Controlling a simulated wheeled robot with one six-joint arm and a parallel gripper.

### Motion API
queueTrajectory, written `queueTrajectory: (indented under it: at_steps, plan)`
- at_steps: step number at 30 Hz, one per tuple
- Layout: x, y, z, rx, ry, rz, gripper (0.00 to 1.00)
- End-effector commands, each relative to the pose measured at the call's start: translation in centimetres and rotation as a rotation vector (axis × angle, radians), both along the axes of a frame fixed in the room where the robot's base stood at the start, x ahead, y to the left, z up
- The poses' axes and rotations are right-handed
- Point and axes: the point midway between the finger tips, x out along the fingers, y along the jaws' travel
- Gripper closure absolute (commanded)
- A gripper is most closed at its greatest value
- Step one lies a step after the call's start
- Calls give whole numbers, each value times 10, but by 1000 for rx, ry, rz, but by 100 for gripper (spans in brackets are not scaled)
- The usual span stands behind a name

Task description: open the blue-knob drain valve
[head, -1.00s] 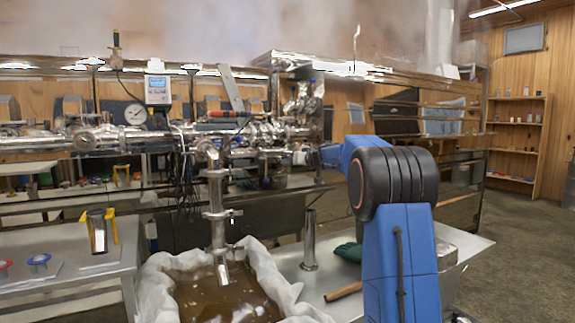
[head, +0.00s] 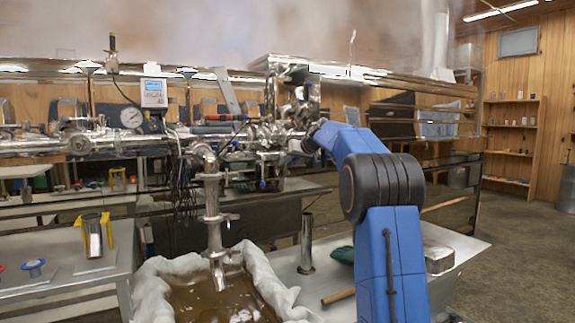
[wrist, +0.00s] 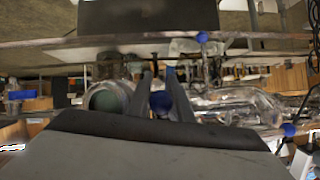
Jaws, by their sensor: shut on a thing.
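In the wrist view, my gripper (wrist: 160,82) has its two dark fingers on either side of a round blue knob (wrist: 160,103), shut on it. The knob shows between the fingers, beside a round metal pipe end (wrist: 108,98). Other blue knobs show at the upper middle (wrist: 202,37) and lower right (wrist: 289,130) of the wrist view. In the head view, my gripper is at the right end of the shiny steel pipework (head: 262,138), where its fingers and the held knob are too small or hidden to make out. A small blue part (head: 262,184) shows below that pipework.
A steel outlet pipe (head: 212,215) hangs over a cloth-lined tub (head: 150,285) of brown liquid. A metal cylinder (head: 307,243), a dark green glove and a wooden-handled tool (head: 338,296) are on the steel table. Cables hang beside the pipework. Floor is free at the right.

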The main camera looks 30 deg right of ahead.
Motion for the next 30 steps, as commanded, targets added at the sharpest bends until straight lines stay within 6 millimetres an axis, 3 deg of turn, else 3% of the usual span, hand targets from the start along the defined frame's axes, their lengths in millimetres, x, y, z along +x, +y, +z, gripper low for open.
queueTrajectory:
  at_steps: [14, 15, 16, 30]
  plan:
    - [0, -1, 4, -2, 0, -2, 100]
    - [0, -1, 4, -2, 0, -2, 71]
    - [0, -1, 4, -2, 0, -3, 69]
    - [0, -2, 0, -1, -19, -3, 69]
